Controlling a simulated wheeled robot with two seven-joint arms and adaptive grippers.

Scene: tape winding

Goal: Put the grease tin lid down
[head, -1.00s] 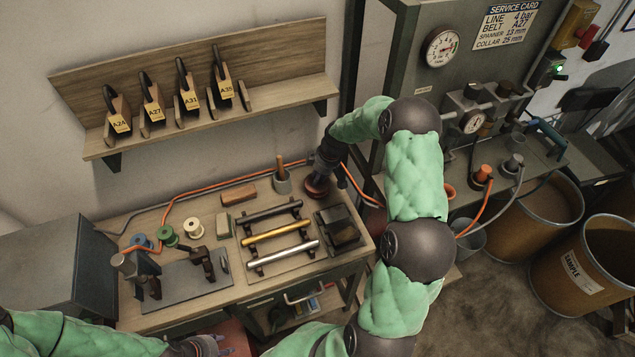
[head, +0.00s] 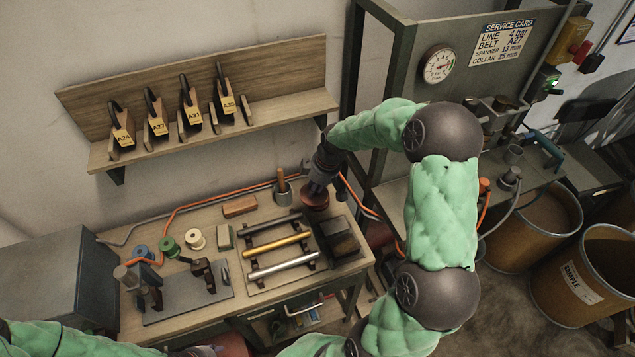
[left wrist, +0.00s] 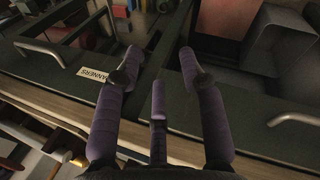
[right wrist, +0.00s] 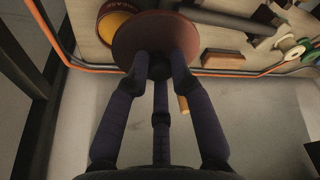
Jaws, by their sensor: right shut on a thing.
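The grease tin lid (head: 315,202) is a dark red-brown disc at the back right of the workbench. My right gripper (head: 318,188) is shut on it from above. The right wrist view shows the lid (right wrist: 150,38) at my right fingertips (right wrist: 160,62). A round tin with yellow contents and a dark label (right wrist: 115,22) stands beside the lid there, partly covered by it. I cannot tell whether the lid touches the bench. My left gripper (left wrist: 158,65) is open and empty, near the bench front with drawer handles below.
A cup with a wooden-handled tool (head: 283,192) stands close left of the lid. A dark tray (head: 340,238), a rack of rods (head: 278,245), a brick-coloured block (head: 240,207) and spools (head: 194,239) fill the bench. An orange hose (head: 205,203) runs along the back.

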